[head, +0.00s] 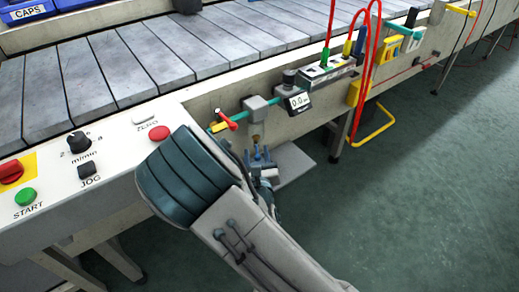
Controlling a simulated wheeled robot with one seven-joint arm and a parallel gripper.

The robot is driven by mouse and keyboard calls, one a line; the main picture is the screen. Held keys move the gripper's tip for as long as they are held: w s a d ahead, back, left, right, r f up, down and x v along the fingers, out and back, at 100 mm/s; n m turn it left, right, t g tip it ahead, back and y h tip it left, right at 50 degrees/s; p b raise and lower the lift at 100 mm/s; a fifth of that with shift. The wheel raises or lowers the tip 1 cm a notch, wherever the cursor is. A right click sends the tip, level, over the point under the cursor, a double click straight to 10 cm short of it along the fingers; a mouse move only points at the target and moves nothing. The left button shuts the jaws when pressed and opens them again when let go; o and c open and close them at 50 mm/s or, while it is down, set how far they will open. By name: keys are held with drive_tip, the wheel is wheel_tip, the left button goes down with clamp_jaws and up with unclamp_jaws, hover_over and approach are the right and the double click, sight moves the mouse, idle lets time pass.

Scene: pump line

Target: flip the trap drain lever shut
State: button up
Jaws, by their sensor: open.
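A red lever (227,120) sits at the left end of a teal pipe run on the side of the conveyor, tilted down to the right, with a yellow piece (218,127) beside it. A grey block (256,109) is on the pipe right of it, with a small brass-coloured part (256,136) below. I cannot tell for sure which part is the trap drain lever. My gripper (259,155) is open and appears empty, just below the brass-coloured part. Whether they touch is unclear. My arm hides part of the area to the left and below.
A digital gauge (299,102) reading about 0.0 is right of the grey block. Red hoses (372,50) hang further right near a yellow box (358,93). The control panel (110,150) with buttons is at left. A flat grey plate (293,165) lies below; open floor is at right.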

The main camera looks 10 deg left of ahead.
drive_tip(key=shift+w, duration=0.35)
clamp_jaws()
drive_tip(key=shift+r, duration=0.1)
drive_tip(key=shift+a+r+m+h+p, duration=0.15)
drive_tip(key=shift+a+m+h+p, duration=0.2)
drive_tip(key=shift+h+p, duration=0.35)
drive_tip(key=shift+s+a+m+t+h+p, duration=0.1)
drive_tip(key=shift+a+m+t+h+p, duration=0.1)
drive_tip(key=shift+m+h+p, duration=0.45)
drive_tip(key=shift+a+m+t+h+p, duration=0.15)
drive_tip(key=shift+m+h, duration=0.25)
drive_tip(key=shift+h, duration=0.45)
drive_tip(key=shift+d+f, duration=0.1)
drive_tip(key=shift+f, duration=0.1)
